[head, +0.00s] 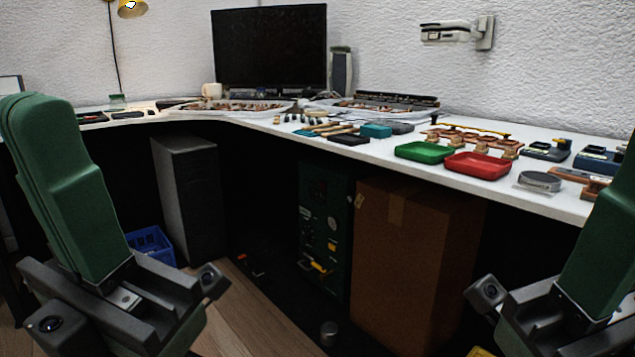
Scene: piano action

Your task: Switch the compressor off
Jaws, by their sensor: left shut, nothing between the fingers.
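A dark green upright unit (325,232) stands on the floor under the desk, near the middle of the head view. Its front carries a round gauge, small knobs, labels and a yellow-orange lever or handle (316,267). It looks like the compressor; which part is its switch is too small to tell. My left gripper (125,305) is at the lower left, shut and empty, well apart from the unit. My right gripper (560,322) is at the lower right, cut by the frame edge; its fingers cannot be made out.
A tall cardboard box (412,268) stands close to the unit's right. A grey cabinet (188,198) and blue crate (152,243) stand to the left. The white desk (275,128) overhangs the unit and bears green and red trays. A small metal cylinder (328,333) stands on the floor.

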